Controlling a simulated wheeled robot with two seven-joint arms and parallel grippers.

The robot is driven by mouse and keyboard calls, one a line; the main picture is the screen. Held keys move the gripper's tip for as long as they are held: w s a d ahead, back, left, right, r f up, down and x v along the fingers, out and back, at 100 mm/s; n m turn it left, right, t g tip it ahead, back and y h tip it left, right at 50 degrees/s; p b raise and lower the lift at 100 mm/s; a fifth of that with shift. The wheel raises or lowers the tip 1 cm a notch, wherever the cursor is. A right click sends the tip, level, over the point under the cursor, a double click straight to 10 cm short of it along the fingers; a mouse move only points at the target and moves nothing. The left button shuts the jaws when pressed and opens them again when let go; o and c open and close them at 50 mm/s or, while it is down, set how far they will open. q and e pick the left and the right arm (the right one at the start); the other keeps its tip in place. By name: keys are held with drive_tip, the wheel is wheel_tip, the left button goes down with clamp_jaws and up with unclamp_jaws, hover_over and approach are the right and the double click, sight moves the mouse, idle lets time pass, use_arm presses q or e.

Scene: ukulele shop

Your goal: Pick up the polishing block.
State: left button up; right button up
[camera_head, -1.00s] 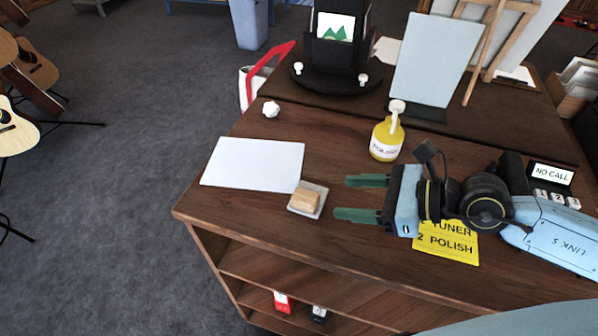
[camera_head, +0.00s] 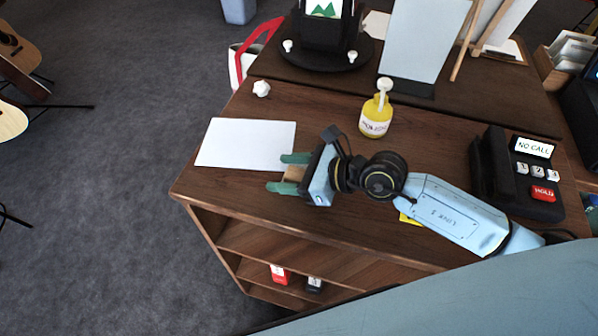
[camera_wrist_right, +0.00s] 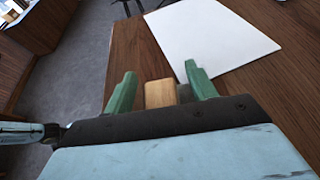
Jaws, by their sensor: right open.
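The polishing block, a small tan block (camera_head: 294,173), sits near the front left of the wooden counter. My right gripper (camera_head: 280,172) is open, with its green fingers reaching left on either side of the block. In the right wrist view the block (camera_wrist_right: 159,93) shows between the two fingers (camera_wrist_right: 160,80), closer to the left one, with a gap to the right one. A grey sliver beside it may be its small dish, which is mostly hidden. My left gripper is not in view.
A white sheet (camera_head: 246,143) lies just behind the fingers. A yellow polish bottle (camera_head: 376,122) stands behind my right arm. A crumpled white piece (camera_head: 261,88) lies at the far left edge. A black phone (camera_head: 515,175) is at the right. The counter's front edge is close.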

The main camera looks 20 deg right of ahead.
drive_tip(key=shift+w+a+f, duration=0.1)
drive_tip(key=shift+w+a, duration=0.1)
drive_tip(key=shift+a, duration=0.05)
drive_tip(key=c, duration=1.1)
drive_tip(key=shift+o, duration=0.2)
